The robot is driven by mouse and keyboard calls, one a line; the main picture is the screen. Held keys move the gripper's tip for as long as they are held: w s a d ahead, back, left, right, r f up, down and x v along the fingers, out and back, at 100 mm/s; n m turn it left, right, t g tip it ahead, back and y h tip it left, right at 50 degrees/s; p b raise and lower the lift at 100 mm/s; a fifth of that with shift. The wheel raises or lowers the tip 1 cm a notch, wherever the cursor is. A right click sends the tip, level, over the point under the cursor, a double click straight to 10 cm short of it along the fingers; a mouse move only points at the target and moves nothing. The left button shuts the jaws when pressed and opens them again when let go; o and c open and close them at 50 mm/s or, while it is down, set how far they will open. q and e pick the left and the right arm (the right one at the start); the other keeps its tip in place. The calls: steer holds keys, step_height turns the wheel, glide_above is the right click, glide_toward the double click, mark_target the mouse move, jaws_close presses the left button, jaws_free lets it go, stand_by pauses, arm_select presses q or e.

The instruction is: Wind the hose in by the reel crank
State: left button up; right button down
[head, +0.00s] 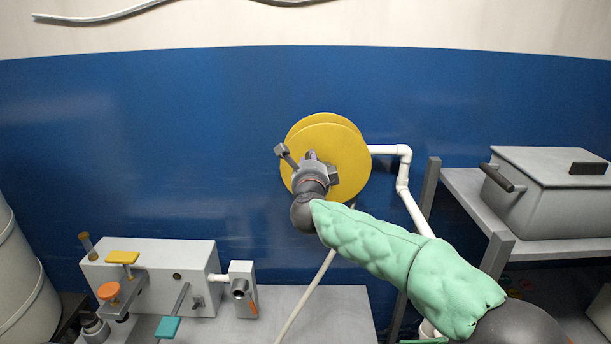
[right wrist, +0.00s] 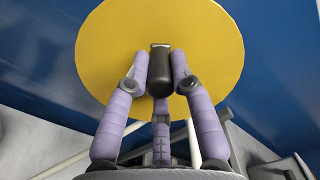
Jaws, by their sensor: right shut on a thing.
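The yellow hose reel (head: 345,135) is mounted on the blue wall in the middle of the head view. It also fills the upper part of the right wrist view (right wrist: 110,45). My right gripper (head: 312,165) is in front of the reel's face. In the right wrist view its purple fingers (right wrist: 160,72) are shut on the dark crank handle (right wrist: 160,82). My arm and gripper hide the crank in the head view. A pale hose (head: 308,292) runs slantwise down from below the reel to the bench. My left gripper is not in view.
A grey bench (head: 335,315) bears a white box device (head: 165,270) with coloured knobs and levers at lower left. A white pipe (head: 405,175) bends down right of the reel. A lidded grey container (head: 555,205) stands on a shelf at right. A pale drum (head: 20,280) is far left.

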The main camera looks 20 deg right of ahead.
steer(key=s+d+r+m+b, duration=0.1)
steer(key=s+d+m+b, duration=0.1)
steer(key=d+m+b, duration=0.5)
steer(key=shift+s+d+r+m+b, duration=0.3)
steer(key=shift+m+b, duration=0.9)
steer(key=shift+m, duration=2)
steer(key=shift+w+d, duration=0.1)
steer(key=shift+d, duration=0.05)
steer(key=c, duration=1.1)
jaws_free()
steer(key=shift+o, duration=0.2)
steer(key=shift+d+f, duration=0.1)
steer(key=shift+a+f, duration=0.15)
steer(key=shift+a, duration=0.05)
